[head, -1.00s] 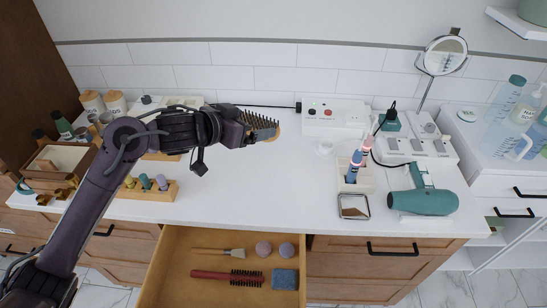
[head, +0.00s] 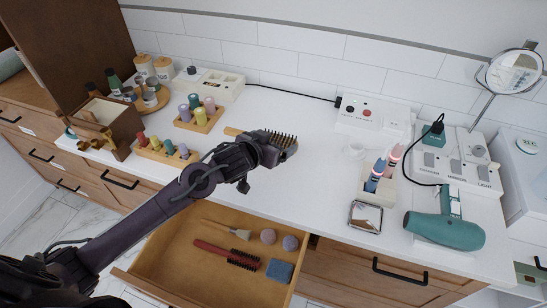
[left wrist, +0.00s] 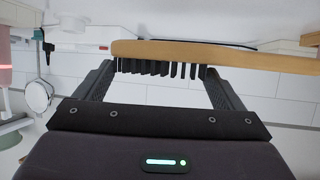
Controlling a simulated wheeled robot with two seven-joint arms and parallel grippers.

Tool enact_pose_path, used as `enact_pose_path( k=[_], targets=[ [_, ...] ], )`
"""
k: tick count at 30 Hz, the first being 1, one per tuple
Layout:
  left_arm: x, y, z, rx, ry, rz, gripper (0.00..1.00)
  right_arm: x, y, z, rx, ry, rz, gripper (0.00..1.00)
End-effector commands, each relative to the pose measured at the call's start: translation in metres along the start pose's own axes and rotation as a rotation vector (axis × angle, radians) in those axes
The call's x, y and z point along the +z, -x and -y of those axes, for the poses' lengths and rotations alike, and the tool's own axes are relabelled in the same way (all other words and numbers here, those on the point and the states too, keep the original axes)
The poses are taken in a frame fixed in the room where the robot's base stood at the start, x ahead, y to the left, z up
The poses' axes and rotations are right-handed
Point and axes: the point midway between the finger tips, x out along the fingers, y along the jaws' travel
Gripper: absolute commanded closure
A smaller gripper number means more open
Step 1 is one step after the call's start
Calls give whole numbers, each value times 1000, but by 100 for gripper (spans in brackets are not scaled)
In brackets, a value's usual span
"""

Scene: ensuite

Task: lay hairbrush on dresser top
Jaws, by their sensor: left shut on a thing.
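The hairbrush has a wooden back and handle with dark bristles (head: 283,138). My left gripper (head: 270,152) is shut on it, over the white dresser top (head: 310,185). In the head view its handle points left and its bristles face up. I cannot tell whether it touches the top. In the left wrist view, the hairbrush (left wrist: 225,57) spans across the finger ends of the left gripper (left wrist: 158,85), bristles between them. My right gripper is not in view.
An open drawer (head: 165,262) below holds a red brush (head: 225,254), a blue block and two round items. Colored rollers in wooden racks (head: 168,152) stand left. A teal hair dryer (head: 445,230), a small mirror (head: 365,216) and a tube holder stand right. The middle top is clear.

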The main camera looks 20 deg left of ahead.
Motion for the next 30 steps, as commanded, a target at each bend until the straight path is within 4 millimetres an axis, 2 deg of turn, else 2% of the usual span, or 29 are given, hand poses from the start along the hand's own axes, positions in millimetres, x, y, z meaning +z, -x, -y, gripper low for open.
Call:
enact_pose_path(
  k=[5,13,27,28,30],
  targets=[
    [15,-8,0,1,1,-3,34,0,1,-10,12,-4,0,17],
    [48,-24,0,0,0,0,34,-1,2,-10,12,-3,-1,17],
    [58,-28,0,0,0,-2,33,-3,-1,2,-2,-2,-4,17],
    [57,-28,0,0,0,-2,7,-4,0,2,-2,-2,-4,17],
    [57,-28,0,0,-1,-1,0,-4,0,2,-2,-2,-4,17]
  ],
)
